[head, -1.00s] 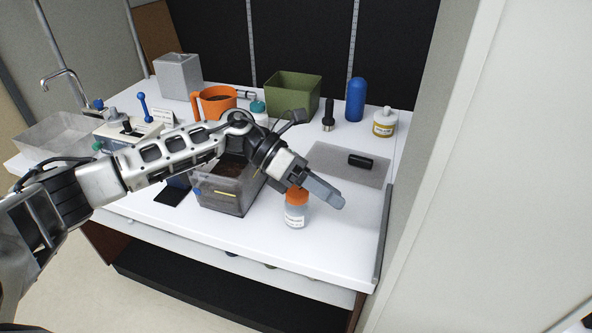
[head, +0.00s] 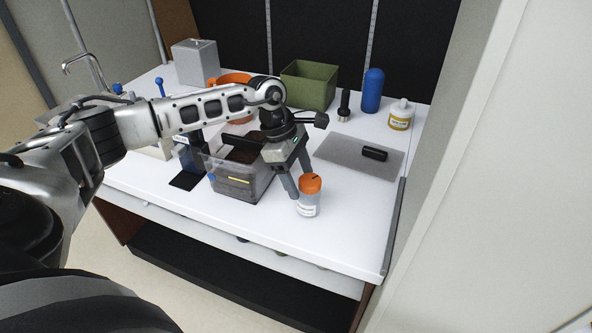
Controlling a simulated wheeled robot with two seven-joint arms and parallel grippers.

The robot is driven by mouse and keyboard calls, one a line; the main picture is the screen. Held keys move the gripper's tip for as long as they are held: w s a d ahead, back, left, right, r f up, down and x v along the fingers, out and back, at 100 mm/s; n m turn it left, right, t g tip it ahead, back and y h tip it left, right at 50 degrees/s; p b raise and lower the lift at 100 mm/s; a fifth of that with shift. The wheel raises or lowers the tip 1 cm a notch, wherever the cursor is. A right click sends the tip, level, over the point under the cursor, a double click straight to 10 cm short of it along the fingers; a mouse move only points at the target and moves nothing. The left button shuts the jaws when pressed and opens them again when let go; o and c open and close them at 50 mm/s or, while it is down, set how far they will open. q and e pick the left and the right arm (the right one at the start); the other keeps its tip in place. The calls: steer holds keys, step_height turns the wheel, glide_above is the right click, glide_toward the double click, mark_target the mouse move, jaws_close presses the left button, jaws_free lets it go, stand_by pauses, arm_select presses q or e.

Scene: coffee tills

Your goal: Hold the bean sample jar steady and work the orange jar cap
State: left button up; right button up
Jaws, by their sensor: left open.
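The bean sample jar (head: 308,207) stands upright near the front of the white counter, with a pale body and a white label. The orange jar cap (head: 311,183) sits on top of it, with a dark mark on its upper face. My left gripper (head: 301,181) is open and points down just behind and left of the jar. One finger is left of the jar and the other is behind the cap. I cannot tell whether either finger touches it. My right gripper is not in view.
A clear bin with dark contents (head: 236,187) stands close left of the jar. A grey mat (head: 345,158) with a black cylinder (head: 374,153) lies right of it. A green bin (head: 308,85), blue bottle (head: 372,91) and yellow-labelled bottle (head: 400,115) stand behind. Counter right of the jar is clear.

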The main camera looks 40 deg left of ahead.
mark_target(306, 195)
arm_select(q)
steer(key=b+x, duration=0.2)
steer(key=x, duration=0.2)
steer(key=shift+f, duration=0.2)
steer(key=shift+w+d+f+b, duration=0.1)
steer(key=shift+d+f+b, duration=0.15)
steer(key=shift+f+b, duration=0.4)
steer(key=shift+r, duration=0.15)
steer(key=c, duration=1.1)
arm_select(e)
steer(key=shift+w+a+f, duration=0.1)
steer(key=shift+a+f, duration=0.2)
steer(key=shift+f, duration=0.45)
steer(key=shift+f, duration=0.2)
